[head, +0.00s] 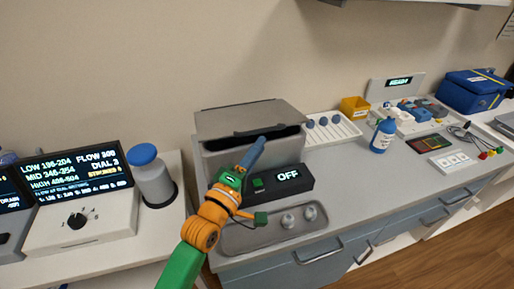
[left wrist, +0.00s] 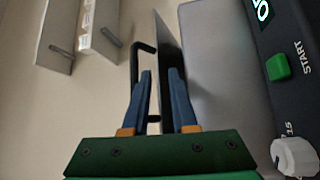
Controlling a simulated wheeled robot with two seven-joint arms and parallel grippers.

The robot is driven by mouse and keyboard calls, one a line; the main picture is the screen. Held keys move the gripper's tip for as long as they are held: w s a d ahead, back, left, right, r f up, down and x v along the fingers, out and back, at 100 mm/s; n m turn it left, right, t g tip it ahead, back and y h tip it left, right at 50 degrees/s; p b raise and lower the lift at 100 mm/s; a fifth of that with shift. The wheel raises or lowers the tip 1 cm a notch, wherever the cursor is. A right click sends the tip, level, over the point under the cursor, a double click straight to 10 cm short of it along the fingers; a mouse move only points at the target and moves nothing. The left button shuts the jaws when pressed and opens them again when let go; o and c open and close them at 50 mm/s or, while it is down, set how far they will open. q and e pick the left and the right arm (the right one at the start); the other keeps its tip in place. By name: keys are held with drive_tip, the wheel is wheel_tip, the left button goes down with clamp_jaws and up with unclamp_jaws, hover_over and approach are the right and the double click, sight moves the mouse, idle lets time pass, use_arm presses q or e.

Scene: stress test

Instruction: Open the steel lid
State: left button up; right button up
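The steel lid (head: 250,115) lies on top of a grey steel box (head: 285,150) in the head view, with a dark strip under its front edge. In the left wrist view the lid (left wrist: 168,50) shows nearly edge-on, with a black bar handle (left wrist: 134,65) on its left side. My left gripper (head: 258,142) is at the front edge of the lid. In the left wrist view its two blue fingers (left wrist: 160,72) are apart, close to the handle, which the left finger partly hides. I cannot tell whether they touch it. My right gripper is not in view.
A black panel reading OFF (head: 290,180) with a green START button (left wrist: 277,67) stands before the box. A blue-capped canister (head: 152,180) is left; a blue bottle (head: 382,137) is right.

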use_arm(q)
drive_tip(key=shift+w+d+f, duration=0.25)
drive_tip(key=shift+w+f, duration=0.05)
drive_tip(key=shift+w, duration=0.25)
drive_tip(key=shift+w+d+f, duration=0.2)
drive_tip(key=shift+w+f, duration=0.05)
drive_tip(key=shift+w, duration=0.3)
drive_tip(key=shift+c, duration=1.3)
clamp_jaws()
drive_tip(key=shift+s+a+r, duration=0.2)
drive_tip(key=shift+s+r, duration=0.05)
drive_tip(key=shift+s, duration=0.1)
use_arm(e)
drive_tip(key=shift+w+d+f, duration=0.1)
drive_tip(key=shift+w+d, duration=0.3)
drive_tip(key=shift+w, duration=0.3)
use_arm(q)
drive_tip(key=shift+s, duration=0.1)
